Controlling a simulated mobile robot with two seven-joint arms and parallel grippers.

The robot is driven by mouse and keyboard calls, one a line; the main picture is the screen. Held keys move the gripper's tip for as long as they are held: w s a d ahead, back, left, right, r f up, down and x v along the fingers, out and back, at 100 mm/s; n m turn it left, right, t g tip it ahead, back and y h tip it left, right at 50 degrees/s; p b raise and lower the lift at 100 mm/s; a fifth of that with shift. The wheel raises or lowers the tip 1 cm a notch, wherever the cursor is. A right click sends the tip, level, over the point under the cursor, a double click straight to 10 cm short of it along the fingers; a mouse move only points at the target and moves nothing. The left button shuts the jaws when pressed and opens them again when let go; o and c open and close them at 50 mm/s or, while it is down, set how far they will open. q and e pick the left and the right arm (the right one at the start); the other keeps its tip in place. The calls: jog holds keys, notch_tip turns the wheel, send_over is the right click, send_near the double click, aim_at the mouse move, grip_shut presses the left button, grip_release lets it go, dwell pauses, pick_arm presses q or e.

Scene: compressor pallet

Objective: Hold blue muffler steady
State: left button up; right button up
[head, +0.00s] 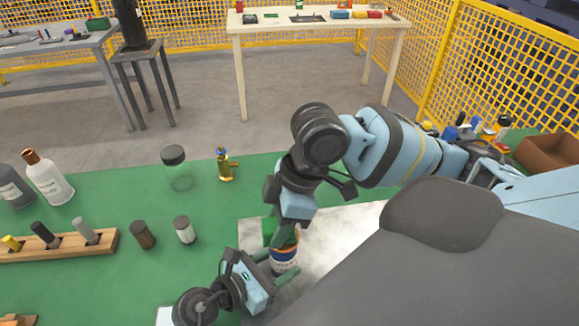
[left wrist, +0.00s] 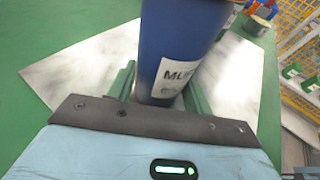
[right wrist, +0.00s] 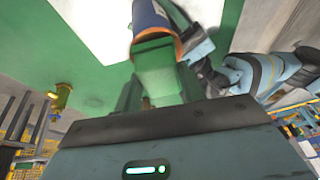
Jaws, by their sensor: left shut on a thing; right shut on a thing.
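The blue muffler (head: 286,257) stands upright over the pale metal sheet, with a white label and an orange rim at its top. My left gripper (head: 275,268) is shut around its lower part. In the left wrist view the blue muffler (left wrist: 178,35) fills the space between the green fingers, its label facing the camera. My right gripper (head: 283,232) is above the muffler, pointing down. In the right wrist view it is shut on a green piece (right wrist: 160,75), whose end meets or overlaps the orange rim. I cannot tell whether they touch.
The pale metal sheet (head: 340,232) lies on the green bench top (head: 110,200). A clear jar (head: 179,172), a brass fitting (head: 224,165) and two small dark-capped bottles stand to the left. A wooden rack (head: 70,244) and white bottle (head: 48,178) are farther left. An open brown box (head: 552,155) stands right.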

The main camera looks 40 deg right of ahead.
jog(key=shift+w+a, duration=0.45)
jog(key=shift+a, duration=0.25)
jog(key=s+d, duration=0.2)
jog(key=d, duration=0.1)
jog(key=shift+s+d, duration=0.25)
jog(key=shift+s, duration=0.05)
jog(key=shift+r, duration=4.15)
pick_arm(q)
jog(key=o, duration=0.8)
jog(key=shift+o, duration=0.2)
jog(key=v, duration=1.2)
jog(key=shift+a, duration=0.1)
pick_arm(e)
jog(key=shift+a, duration=0.1)
